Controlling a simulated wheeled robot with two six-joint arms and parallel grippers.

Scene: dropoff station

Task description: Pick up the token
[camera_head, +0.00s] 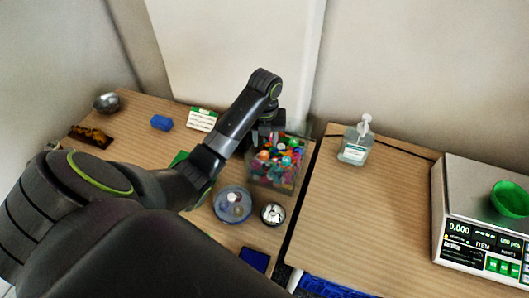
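My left arm reaches in from the left, and its gripper (265,138) points down at the near-clear bin (272,185) full of small colourful pieces (283,160). The fingertips are small and partly lost against the pieces, so I cannot tell how far apart they are or whether they touch anything. I cannot single out a token; one may be among the mixed pieces. My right gripper is out of view.
A round clear-blue dish (232,205) and a small metal bowl (273,214) stand in front of the bin. A blue block (161,123) and a card (202,119) lie behind. A pump bottle (356,142) and a scale (480,225) with a green bowl (510,199) stand right.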

